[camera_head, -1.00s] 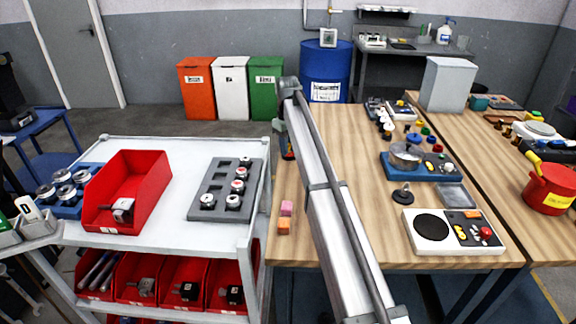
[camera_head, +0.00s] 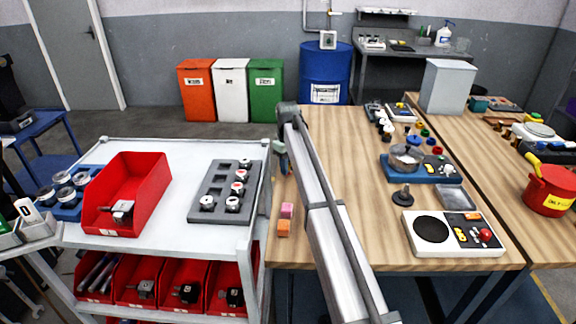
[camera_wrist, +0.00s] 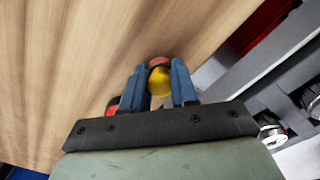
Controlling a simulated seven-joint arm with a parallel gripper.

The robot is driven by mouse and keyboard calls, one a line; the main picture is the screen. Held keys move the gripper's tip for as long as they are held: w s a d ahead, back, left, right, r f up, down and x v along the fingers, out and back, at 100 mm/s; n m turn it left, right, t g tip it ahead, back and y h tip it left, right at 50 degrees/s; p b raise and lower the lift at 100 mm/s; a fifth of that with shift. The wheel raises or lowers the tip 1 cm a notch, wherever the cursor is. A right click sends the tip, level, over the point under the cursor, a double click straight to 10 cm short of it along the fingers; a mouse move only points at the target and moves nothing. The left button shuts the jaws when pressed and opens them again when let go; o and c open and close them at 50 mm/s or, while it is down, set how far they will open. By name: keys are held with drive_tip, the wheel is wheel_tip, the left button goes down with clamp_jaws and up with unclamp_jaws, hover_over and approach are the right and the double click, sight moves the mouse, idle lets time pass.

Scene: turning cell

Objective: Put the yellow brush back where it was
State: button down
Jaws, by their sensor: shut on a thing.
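The wrist view shows my gripper (camera_wrist: 159,84) with its two blue fingers shut on the yellow brush (camera_wrist: 159,80). Only a rounded yellow part of the brush with a reddish end shows; the rest is hidden or points away from the camera. Wood tabletop shows behind it. In the head view my gripper (camera_head: 281,158) is mostly hidden behind my arm, near the left edge of the wooden table (camera_head: 330,135), next to the cart. The brush cannot be made out there.
A pink block (camera_head: 287,209) and an orange block (camera_head: 283,228) are by the table's left edge. The white cart (camera_head: 178,215) holds a red bin (camera_head: 150,190) and a grey tray (camera_head: 215,213). A red pot (camera_head: 548,190) stands far right. A red-black thing (camera_wrist: 112,106) shows beside the fingers.

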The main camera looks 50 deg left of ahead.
drive_tip(key=c, duration=0.9)
unclamp_jaws()
drive_tip(key=shift+o, duration=0.2)
wheel_tip(320, 180, up, 12)
drive_tip(key=shift+w+r, duration=0.1)
